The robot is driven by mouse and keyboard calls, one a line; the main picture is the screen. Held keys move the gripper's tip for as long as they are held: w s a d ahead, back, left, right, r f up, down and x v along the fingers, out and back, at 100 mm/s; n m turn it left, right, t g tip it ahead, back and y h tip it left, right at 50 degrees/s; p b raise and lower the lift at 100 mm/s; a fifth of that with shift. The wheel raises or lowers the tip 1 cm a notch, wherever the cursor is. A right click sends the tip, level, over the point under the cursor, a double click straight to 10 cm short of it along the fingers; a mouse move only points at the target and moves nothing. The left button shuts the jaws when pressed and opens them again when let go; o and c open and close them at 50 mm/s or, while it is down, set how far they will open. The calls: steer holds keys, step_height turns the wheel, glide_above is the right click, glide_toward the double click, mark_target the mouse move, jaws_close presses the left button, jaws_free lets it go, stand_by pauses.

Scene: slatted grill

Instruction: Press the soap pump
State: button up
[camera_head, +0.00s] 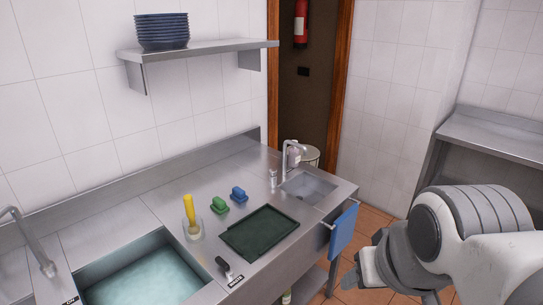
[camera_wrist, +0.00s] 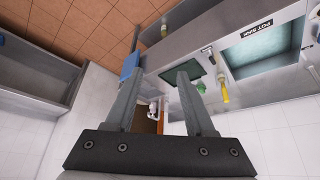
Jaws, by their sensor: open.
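A pale bottle (camera_head: 295,155), likely the soap dispenser, stands behind the tap at the small hand sink (camera_head: 310,188) at the right end of the steel counter. A small metal fitting (camera_head: 273,179) stands left of that tap; I cannot tell which of the two is the soap pump. My gripper shows in the wrist view (camera_wrist: 160,68) with its two fingers apart and nothing between them. In the head view my arm is at the lower right, in front of the counter's right end and well apart from both items. The wrist view appears upside down.
A dark green tray (camera_head: 260,232), green (camera_head: 219,205) and blue (camera_head: 239,194) sponge-like items and a yellow-handled tool in a glass (camera_head: 191,215) sit on the counter. A blue cloth (camera_head: 343,226) hangs at its right end. A large filled sink (camera_head: 145,275) is at left.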

steer(key=shift+f, duration=0.3)
steer(key=shift+c, duration=1.2)
step_height(320, 180, down, 4)
steer(key=b, duration=0.4)
steer(key=shift+r, duration=0.1)
jaws_close()
steer(key=shift+f+b, duration=0.2)
steer(key=shift+b, duration=0.15)
steer(key=shift+w, duration=0.1)
